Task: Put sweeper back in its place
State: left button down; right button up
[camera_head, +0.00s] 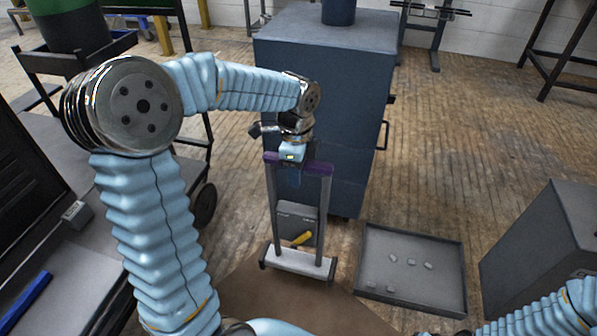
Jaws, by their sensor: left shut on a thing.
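The sweeper has a purple top handle (318,168), two grey posts and a pale wheeled base bar (297,262). It stands upright in the middle of the view, in front of a tall blue-grey cabinet. My left gripper (292,163) reaches over from the left and is shut on the purple handle; its fingertips are partly hidden. A grey box with a yellow lever (302,238) shows between the posts; I cannot tell whether it belongs to the sweeper. Of my right arm only a blue sleeve shows at the lower right; its gripper is out of view.
The blue-grey cabinet (350,75) rises close behind the sweeper. A shallow dark tray (430,287) with several small pale pieces lies to its right. A grey box (555,245) stands at the far right. A dark cart (95,60) is at the left. Wooden floor behind the tray is clear.

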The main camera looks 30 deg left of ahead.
pick_arm(q)
notch_tip(320, 180, down, 6)
jog(key=b, duration=0.5)
jog(key=shift+f, duration=0.15)
jog(key=shift+f+b, duration=0.5)
jog(key=shift+f, duration=0.85)
jog(key=c, duration=0.9)
grip_release()
jog(key=shift+o, duration=0.9)
jog(key=shift+f, duration=0.15)
